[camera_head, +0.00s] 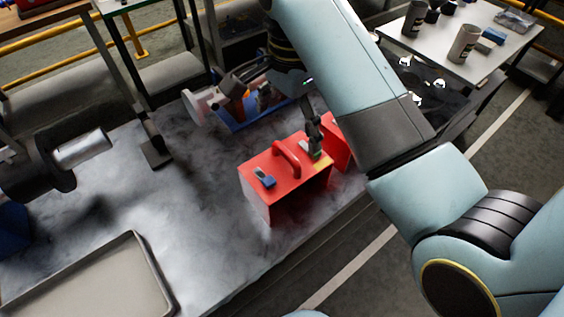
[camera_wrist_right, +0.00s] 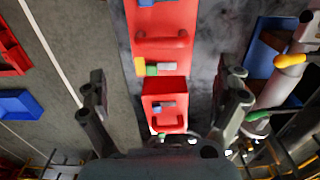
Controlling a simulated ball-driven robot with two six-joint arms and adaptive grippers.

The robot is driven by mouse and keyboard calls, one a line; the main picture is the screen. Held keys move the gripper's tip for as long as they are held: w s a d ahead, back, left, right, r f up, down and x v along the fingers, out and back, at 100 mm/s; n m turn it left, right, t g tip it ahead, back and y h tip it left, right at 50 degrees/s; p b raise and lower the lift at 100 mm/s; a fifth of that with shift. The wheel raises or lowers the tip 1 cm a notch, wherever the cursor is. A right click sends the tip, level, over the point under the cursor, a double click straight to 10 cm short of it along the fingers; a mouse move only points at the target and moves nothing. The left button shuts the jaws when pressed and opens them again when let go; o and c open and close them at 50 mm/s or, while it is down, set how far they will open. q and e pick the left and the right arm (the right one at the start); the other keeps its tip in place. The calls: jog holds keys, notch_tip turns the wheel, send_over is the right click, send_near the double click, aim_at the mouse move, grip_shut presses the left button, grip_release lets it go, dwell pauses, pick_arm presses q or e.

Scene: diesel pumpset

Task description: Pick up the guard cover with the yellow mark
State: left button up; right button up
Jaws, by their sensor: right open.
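The red guard cover with the yellow mark (camera_head: 257,197) stands on the grey bench in the head view, with an arched red handle on top. Its yellow mark (camera_head: 323,164) is at the right end of the top. The cover also shows at the top of the right wrist view (camera_wrist_right: 162,20), its yellow mark (camera_wrist_right: 139,67) at a corner. A second red cover (camera_head: 338,142) stands behind it, partly hidden; in the wrist view it (camera_wrist_right: 178,87) lies between the finger lines. My right gripper (camera_head: 313,133) is open and empty above the marked cover's far end. My left gripper is not in view.
A metal tray (camera_head: 150,270) is at the front left. A dark machine with a silver cylinder (camera_head: 80,150) is at the left. A blue tray (camera_head: 240,126) with parts lies behind the covers. The bench left of the marked cover is clear.

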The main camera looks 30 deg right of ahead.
aim_at(286, 151)
notch_tip(286, 151, down, 5)
jog(key=shift+r, duration=0.1)
jog(key=shift+w+a+f+p, duration=0.1)
jog(key=shift+f+p, duration=0.3)
jog(key=shift+f, duration=0.95)
jog(key=shift+w+a+f+p, duration=0.1)
jog(key=shift+f+p, duration=0.25)
jog(key=shift+f, duration=1)
jog(key=c, duration=1.6)
